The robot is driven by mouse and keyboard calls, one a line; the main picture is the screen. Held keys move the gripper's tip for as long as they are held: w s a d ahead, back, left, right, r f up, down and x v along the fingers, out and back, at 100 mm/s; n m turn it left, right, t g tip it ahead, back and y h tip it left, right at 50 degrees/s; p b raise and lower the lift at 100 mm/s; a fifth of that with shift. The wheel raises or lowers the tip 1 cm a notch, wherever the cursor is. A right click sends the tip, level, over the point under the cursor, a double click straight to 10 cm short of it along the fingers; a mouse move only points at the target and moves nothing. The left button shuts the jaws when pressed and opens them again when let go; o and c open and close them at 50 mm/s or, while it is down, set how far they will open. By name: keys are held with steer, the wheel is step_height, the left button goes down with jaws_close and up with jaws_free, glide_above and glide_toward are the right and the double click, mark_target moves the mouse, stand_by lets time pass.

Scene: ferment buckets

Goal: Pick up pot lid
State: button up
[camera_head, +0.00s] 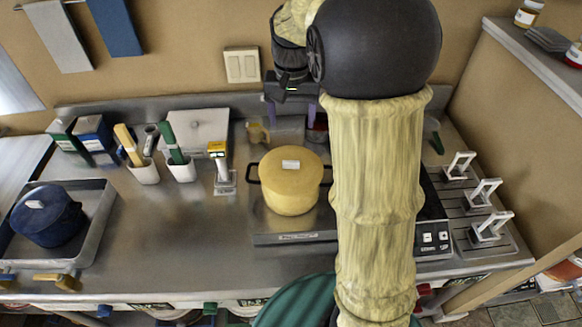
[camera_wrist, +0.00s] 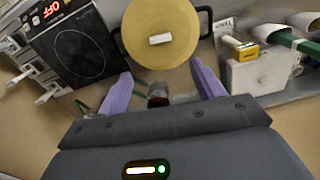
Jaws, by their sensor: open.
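My gripper (camera_head: 291,110) is behind the pot, fingers apart and empty. In the wrist view its two purple fingers (camera_wrist: 162,86) point toward the lid without touching it. A blue pot with a blue lid (camera_head: 35,206) stands in a metal tray at the left.
A small dark jar (camera_wrist: 158,95) stands beyond the pot, in line between my fingers.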

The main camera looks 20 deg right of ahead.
steer(key=p, duration=0.2)
glide_above(291, 162)
steer(key=f, duration=0.8)
steer(key=shift+w+d+f, duration=0.2)
steer(key=shift+w, duration=0.1)
steer(key=shift+s+f, duration=0.1)
steer(key=shift+a+f, duration=0.1)
steer(key=shift+f, duration=0.25)
step_height(291, 162, down, 4)
steer(key=shift+s+f+p, duration=0.1)
steer(key=shift+f+p, duration=0.05)
steer(key=shift+p, duration=0.7)
steer(key=c, duration=1.2)
steer(key=shift+a, duration=0.1)
